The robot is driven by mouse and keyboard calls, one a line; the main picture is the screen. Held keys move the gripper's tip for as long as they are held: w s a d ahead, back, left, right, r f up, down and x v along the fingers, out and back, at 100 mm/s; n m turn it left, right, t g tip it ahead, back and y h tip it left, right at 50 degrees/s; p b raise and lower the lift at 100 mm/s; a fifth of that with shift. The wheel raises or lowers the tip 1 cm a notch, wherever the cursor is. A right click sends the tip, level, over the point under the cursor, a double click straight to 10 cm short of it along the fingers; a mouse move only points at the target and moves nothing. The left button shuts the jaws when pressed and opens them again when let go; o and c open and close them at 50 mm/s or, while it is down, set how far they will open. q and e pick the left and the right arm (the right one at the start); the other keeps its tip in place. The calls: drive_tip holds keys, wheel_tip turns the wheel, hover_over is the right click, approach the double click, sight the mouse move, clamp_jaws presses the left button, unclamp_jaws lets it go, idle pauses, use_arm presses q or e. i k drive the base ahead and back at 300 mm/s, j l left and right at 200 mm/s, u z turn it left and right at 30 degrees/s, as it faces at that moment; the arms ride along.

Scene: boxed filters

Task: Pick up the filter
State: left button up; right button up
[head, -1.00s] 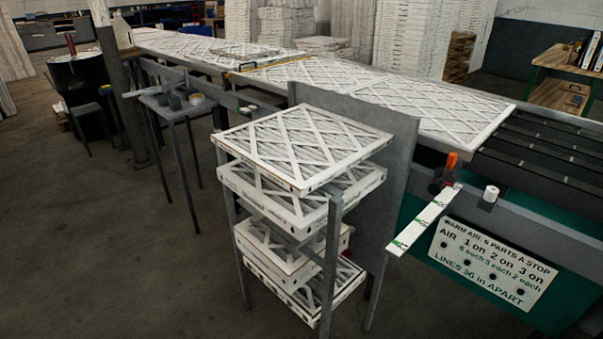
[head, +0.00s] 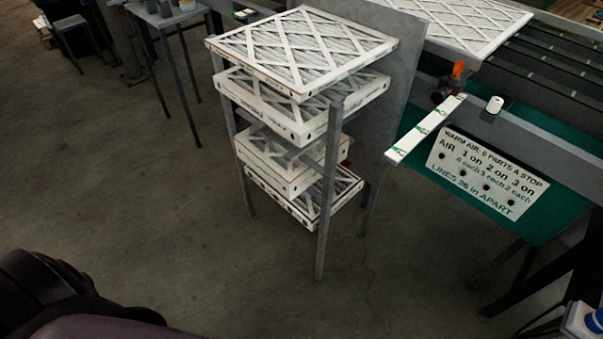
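Several white boxed filters with lattice faces sit stacked in a grey metal rack (head: 329,200) in the middle of the head view. The top filter (head: 300,48) lies flat on top of the rack. A second filter (head: 318,124) lies just below it, and smaller filters (head: 285,180) sit lower, partly hidden by the rack's front post. Neither gripper's fingers can be made out.
A grey panel stands behind the rack. To the right is a green conveyor bench with a lettered sign (head: 487,172) and a white strip (head: 425,129) jutting toward the rack. A small table (head: 172,14) stands at the back left. The floor (head: 130,210) left and in front is clear.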

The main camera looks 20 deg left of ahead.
sight(300, 52)
drive_tip(key=u, duration=0.75)
drive_tip(key=i, duration=0.4)
drive_tip(key=z, duration=0.35)
drive_tip(key=j+z, duration=0.15)
drive_tip(key=z, duration=0.2)
drive_tip(key=j+z, duration=0.1)
drive_tip(key=z, duration=0.25)
